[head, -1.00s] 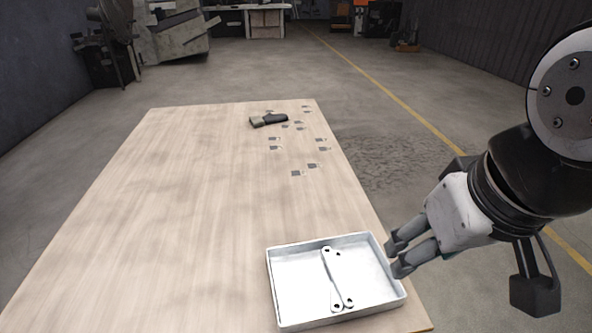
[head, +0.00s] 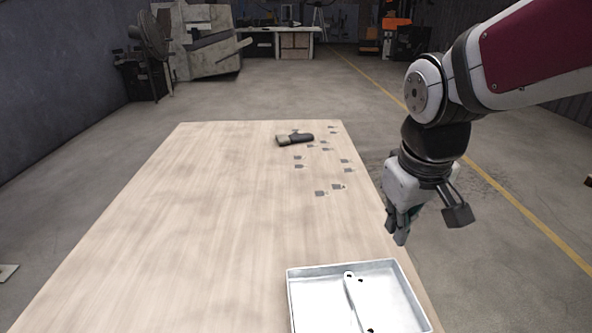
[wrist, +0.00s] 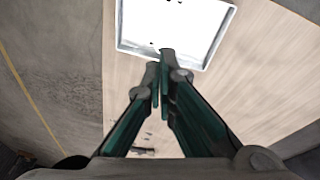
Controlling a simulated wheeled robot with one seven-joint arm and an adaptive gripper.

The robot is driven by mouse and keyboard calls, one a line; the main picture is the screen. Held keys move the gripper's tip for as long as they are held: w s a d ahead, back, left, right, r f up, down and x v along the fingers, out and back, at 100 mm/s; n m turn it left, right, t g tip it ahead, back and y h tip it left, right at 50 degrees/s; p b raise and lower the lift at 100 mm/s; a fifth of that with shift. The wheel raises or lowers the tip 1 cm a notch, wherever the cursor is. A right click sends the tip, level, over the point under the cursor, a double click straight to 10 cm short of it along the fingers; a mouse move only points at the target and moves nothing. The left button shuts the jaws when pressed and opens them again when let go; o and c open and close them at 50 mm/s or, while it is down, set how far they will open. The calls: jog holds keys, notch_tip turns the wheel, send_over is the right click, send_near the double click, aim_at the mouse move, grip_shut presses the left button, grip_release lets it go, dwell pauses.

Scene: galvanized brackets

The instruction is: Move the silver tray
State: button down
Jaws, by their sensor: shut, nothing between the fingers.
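The silver tray (head: 297,301) sits on the wooden table near its front right corner, and its near edge is cut off in the head view. Flat metal bracket strips (head: 357,296) lie inside it. The tray also shows at the top of the wrist view (wrist: 133,49), partly out of frame. My gripper (head: 401,238) points down by the table's right edge, above and beyond the tray's far side, apart from it. Its fingers (wrist: 163,60) are closed together with nothing between them.
The wooden table (head: 200,220) is mostly clear. A dark-handled brush-like tool (head: 295,139) lies at its far end, with several small metal brackets (head: 321,193) scattered nearby. Open floor lies right of the table.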

jog(key=w+a+f+n+g+b, duration=0.1)
jog(key=w+a+f+n+g, duration=0.2)
jog(key=w+f, duration=0.95)
jog(key=n, duration=0.3)
send_over(322, 291)
notch_tip(322, 291, down, 15)
jog(key=shift+y, duration=0.4)
notch_tip(322, 291, down, 10)
jog(key=shift+w+d+f+b, duration=0.1)
jog(key=shift+b, duration=0.3)
jog(key=shift+w+a, duration=1.4)
jog(key=shift+w, duration=0.1)
